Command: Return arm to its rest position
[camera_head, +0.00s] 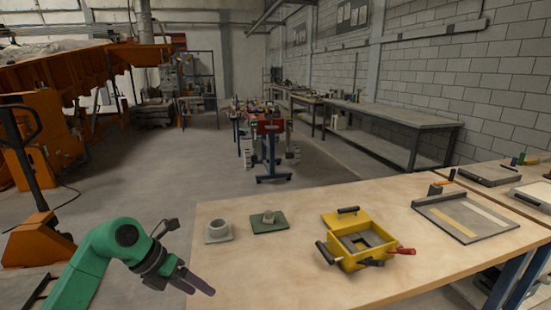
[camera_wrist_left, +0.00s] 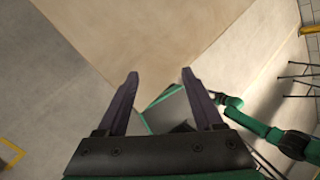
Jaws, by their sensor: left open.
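My left arm comes in from the left in the head view. Its gripper (camera_head: 197,283) is at the near left corner of the wooden table (camera_head: 250,283). In the left wrist view the two fingers of this gripper (camera_wrist_left: 160,85) stand apart with nothing between them. My right gripper is not in the head view; a green arm part of mine shows at the right of the left wrist view.
On the table are a grey cup on a plate (camera_head: 219,231), a green plate with a small round piece (camera_head: 269,222), a yellow box (camera_head: 362,247) with black handles, and a grey framed tray (camera_head: 464,218). The table's front left is bare. Orange machinery (camera_head: 70,85) stands at the left.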

